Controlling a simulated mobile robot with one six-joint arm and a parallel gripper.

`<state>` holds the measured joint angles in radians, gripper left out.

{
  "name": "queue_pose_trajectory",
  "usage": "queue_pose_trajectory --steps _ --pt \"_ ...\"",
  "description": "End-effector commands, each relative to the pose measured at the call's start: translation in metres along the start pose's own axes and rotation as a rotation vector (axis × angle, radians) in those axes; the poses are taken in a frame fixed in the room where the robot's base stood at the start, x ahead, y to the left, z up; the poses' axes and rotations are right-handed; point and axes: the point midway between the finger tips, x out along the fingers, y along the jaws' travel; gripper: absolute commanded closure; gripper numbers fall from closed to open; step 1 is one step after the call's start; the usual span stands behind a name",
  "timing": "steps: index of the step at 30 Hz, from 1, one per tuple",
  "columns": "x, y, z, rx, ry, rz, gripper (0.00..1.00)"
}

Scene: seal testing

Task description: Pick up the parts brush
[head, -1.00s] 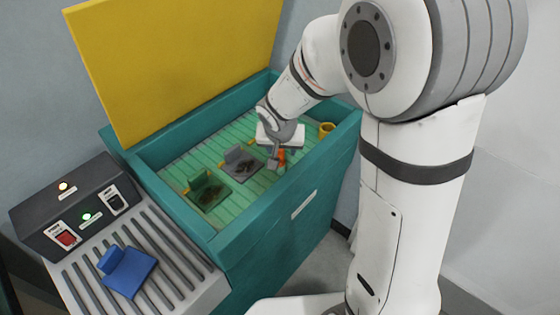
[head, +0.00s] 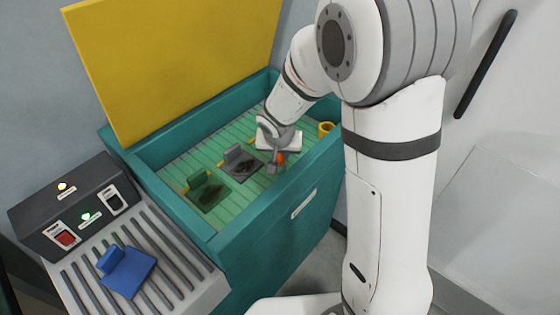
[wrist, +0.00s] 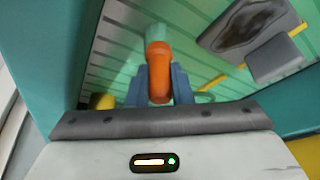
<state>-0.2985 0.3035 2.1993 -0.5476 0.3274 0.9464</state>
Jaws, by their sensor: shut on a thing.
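The parts brush shows in the wrist view as an orange handle (wrist: 158,72) with a pale green end beyond it. My gripper (wrist: 158,88) is shut on the orange handle, one blue-grey finger on each side. In the head view my gripper (head: 273,163) is inside the teal tank, toward its right end, and the orange of the brush (head: 281,159) shows beside it. Much of the brush is hidden by my gripper in the head view.
The teal tank (head: 262,217) has raised walls and an open yellow lid (head: 175,65). Inside are a grey bracket (head: 240,163), a green bracket (head: 207,192) and a yellow cup (head: 326,129). Left are a blue bracket (head: 128,270) on a ribbed drainboard and a switch box (head: 75,205).

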Motion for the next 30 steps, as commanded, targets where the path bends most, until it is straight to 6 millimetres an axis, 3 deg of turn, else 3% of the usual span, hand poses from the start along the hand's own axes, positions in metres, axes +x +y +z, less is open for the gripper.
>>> queue_pose_trajectory --steps 3,17,23,30 --pt "0.000 0.000 0.000 0.000 0.000 0.000 1.00" --pt "-0.011 -0.001 -0.005 -0.001 0.003 -0.001 1.00" --pt "-0.040 -0.001 -0.018 0.000 0.006 -0.002 1.00" --pt "-0.093 -0.001 -0.039 0.000 0.006 -0.003 1.00"
